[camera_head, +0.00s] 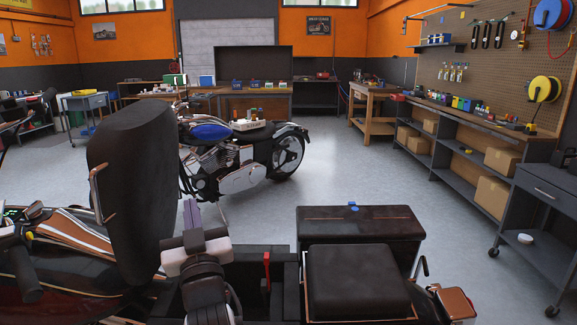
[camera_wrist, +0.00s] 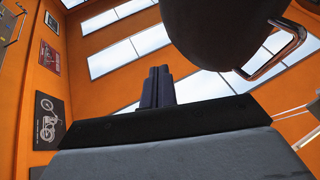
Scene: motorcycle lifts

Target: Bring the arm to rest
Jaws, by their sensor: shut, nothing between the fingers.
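My gripper (camera_head: 192,212) is in the lower middle of the head view, above a dark motorcycle. Its narrow fingers point up and show pressed together in the wrist view (camera_wrist: 158,85), with nothing between them. My dark arm is below it and hides part of the motorcycle. A raised black seat (camera_head: 135,190) with a chrome handle stands upright just left of my gripper. It also shows at the top of the wrist view (camera_wrist: 225,30), apart from the fingers.
An open dark compartment with a red piece (camera_head: 266,268) lies right of my arm. Beside it are a black pad (camera_head: 356,280) and a black case (camera_head: 362,222). A blue motorcycle (camera_head: 235,150) stands behind. Workbenches (camera_head: 465,133) line the right wall. The grey floor (camera_head: 330,180) between is clear.

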